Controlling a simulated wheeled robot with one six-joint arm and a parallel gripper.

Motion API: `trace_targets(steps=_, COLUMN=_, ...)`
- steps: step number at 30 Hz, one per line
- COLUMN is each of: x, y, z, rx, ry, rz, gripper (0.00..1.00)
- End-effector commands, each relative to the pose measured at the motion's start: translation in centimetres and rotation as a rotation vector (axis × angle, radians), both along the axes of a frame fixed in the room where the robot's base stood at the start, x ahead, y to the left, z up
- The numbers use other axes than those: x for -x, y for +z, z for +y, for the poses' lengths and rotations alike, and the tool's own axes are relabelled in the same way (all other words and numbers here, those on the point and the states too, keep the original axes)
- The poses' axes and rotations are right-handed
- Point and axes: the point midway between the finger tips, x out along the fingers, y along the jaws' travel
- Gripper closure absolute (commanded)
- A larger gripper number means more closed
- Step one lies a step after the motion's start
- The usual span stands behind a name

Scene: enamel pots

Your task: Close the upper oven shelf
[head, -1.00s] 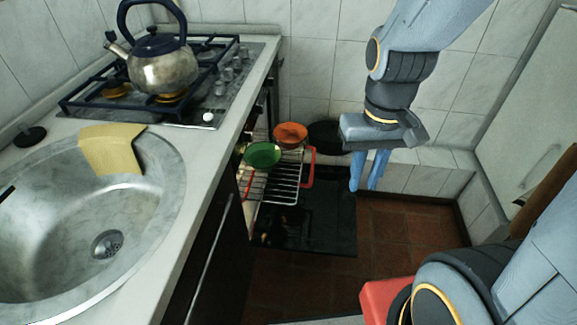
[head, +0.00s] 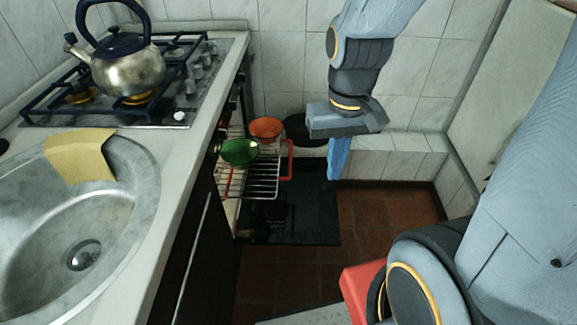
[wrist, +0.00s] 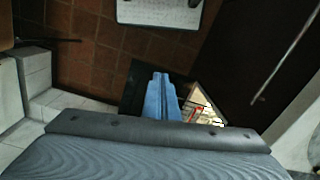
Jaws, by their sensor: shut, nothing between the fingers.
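The upper oven shelf is a wire rack (head: 262,178) with a red end bar (head: 290,160), pulled out of the oven under the hob. A green dish (head: 240,151) sits on it, and an orange dish (head: 265,128) is at its far side. My gripper (head: 338,158) is shut and empty, pointing down to the right of the shelf, apart from it in the picture. In the wrist view the blue fingers (wrist: 160,96) are together, with a small part of the shelf (wrist: 198,113) beside them. The gripper's body hides most of the shelf there.
The dark oven door (head: 290,222) lies open below the shelf. A black pan (head: 305,130) is behind it. The counter with the sink (head: 80,215) and the kettle (head: 125,62) on the hob borders the left. Red tiled floor (head: 390,205) is clear to the right.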

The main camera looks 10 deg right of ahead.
Motion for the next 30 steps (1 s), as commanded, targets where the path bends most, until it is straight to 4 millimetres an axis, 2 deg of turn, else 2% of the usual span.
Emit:
trace_targets(steps=5, x=-2.7, y=-5.3, z=-0.3, rx=-0.097, ry=-0.282, rz=0.108, gripper=1.0)
trace_targets(steps=8, x=-5.1, y=-9.0, z=-0.3, rx=-0.181, ry=-0.508, rz=0.186, gripper=1.0)
trace_targets(steps=14, x=-10.8, y=-16.3, z=-1.1, rx=-0.364, ry=-0.949, rz=0.337, gripper=1.0)
trace_targets(steps=18, x=-15.3, y=-21.4, z=-2.5, rx=-0.505, ry=-1.242, rz=0.434, gripper=1.0)
trace_targets(steps=21, x=-18.1, y=-24.5, z=-3.8, rx=-0.599, ry=-1.416, rz=0.491, gripper=1.0)
trace_targets(steps=25, x=-20.7, y=-27.3, z=-5.4, rx=-0.691, ry=-1.573, rz=0.54, gripper=1.0)
trace_targets(steps=30, x=-22.1, y=-28.6, z=-6.2, rx=-0.743, ry=-1.653, rz=0.565, gripper=1.0)
